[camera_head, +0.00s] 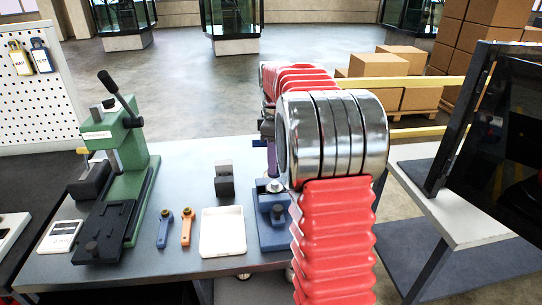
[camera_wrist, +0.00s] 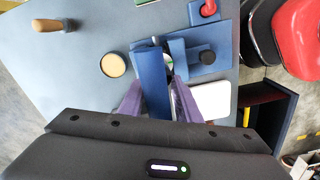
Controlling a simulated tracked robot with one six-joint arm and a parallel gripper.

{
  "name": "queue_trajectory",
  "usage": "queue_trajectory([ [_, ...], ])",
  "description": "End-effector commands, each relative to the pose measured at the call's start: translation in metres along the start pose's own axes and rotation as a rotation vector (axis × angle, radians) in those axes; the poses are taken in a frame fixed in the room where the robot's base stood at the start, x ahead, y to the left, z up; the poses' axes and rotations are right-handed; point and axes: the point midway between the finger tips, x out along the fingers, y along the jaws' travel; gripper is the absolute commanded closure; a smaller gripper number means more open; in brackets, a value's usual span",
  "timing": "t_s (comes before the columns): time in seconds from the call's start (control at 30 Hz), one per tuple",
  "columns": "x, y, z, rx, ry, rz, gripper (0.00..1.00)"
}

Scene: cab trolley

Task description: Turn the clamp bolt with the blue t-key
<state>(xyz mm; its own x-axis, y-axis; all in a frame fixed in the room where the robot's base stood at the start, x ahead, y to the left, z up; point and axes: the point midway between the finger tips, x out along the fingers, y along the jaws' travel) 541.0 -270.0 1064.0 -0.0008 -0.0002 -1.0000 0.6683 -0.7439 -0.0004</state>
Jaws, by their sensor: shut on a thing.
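In the wrist view my gripper (camera_wrist: 157,98) has its purple fingers shut on a blue bar, which I take to be the handle of the blue t-key (camera_wrist: 154,88). The blue clamp block (camera_wrist: 192,68) with a dark knob lies just below it. In the head view my gripper is mostly hidden by my arm; a purple part (camera_head: 271,160) shows above the clamp (camera_head: 267,238). The silver clamp bolt (camera_head: 274,187) sits near the clamp's top, close under the gripper. I cannot tell whether the key is seated on it.
A white tray (camera_head: 222,248), a blue tool (camera_head: 165,228) and an orange tool (camera_head: 187,227) lie left of the clamp. A green press (camera_head: 130,185) stands further left. A grey block (camera_head: 224,182) stands behind the tray. A dark screen panel (camera_head: 510,150) stands at right.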

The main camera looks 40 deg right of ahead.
Motion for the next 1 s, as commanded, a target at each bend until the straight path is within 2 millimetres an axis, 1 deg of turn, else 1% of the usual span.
queue_trajectory([
  [0.1, 0.008, 0.0, 0.0, 0.0, 0.0, 0.0, 1.0],
  [0.3, 0.017, 0.0, 0.0, 0.0, 0.0, 0.001, 1.0],
  [0.73, 0.018, 0.0, -0.001, -0.004, 0.0, 0.001, 1.0],
  [0.87, 0.018, 0.0, -0.001, -0.054, 0.0, 0.001, 1.0],
  [1.0, 0.018, -0.001, -0.001, -0.162, 0.0, 0.001, 1.0],
])
